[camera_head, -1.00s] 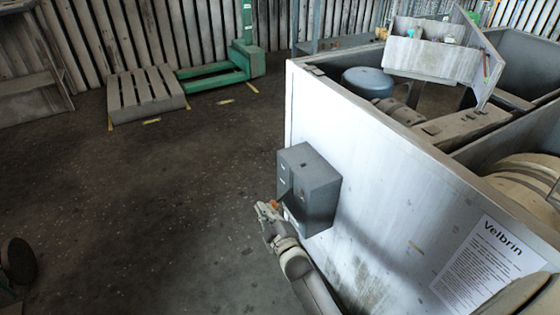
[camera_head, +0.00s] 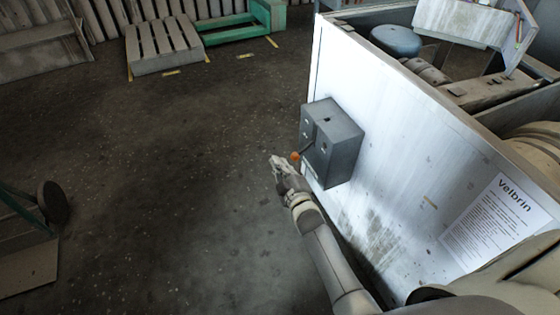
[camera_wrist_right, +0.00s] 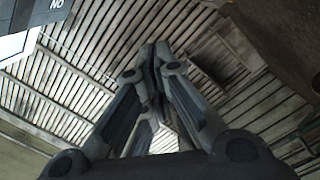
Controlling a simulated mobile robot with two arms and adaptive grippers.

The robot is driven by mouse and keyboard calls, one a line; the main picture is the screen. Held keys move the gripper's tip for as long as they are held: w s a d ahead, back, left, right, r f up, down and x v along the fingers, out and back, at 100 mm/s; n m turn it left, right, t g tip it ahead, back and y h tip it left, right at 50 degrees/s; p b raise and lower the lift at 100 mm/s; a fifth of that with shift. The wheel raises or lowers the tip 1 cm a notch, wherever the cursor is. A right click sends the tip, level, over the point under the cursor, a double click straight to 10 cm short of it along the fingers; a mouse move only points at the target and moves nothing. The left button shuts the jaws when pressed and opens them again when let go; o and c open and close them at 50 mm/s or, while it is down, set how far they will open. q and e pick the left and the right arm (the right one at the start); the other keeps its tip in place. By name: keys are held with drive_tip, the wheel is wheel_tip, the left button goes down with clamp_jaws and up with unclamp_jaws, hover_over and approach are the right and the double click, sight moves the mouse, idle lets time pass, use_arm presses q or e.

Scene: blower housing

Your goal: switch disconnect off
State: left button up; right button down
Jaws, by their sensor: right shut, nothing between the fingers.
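The disconnect is a grey box (camera_head: 340,150) on the side wall of the white housing. A short dark lever with an orange knob (camera_head: 295,157) sticks out from its front face, slanting down and left. My right gripper (camera_head: 275,161) is just left of the knob, with a small gap seeming to separate them. Its fingers are closed together and empty in the wrist view (camera_wrist_right: 155,55). My left gripper is not in view.
The white housing wall (camera_head: 400,150) carries a printed "Velbrin" sheet (camera_head: 495,220). The floor (camera_head: 170,180) left of the box is open. A wooden pallet (camera_head: 163,45) and a green frame (camera_head: 235,22) stand at the back; a dark wheel (camera_head: 53,202) is at the left.

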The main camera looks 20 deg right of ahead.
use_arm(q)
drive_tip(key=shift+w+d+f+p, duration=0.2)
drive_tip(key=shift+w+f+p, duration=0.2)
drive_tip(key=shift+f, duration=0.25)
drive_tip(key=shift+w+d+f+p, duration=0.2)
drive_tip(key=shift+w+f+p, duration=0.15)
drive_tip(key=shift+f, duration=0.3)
use_arm(e)
drive_tip(key=s, duration=0.8)
drive_tip(key=shift+s+d, duration=0.15)
drive_tip(key=shift+s, duration=0.1)
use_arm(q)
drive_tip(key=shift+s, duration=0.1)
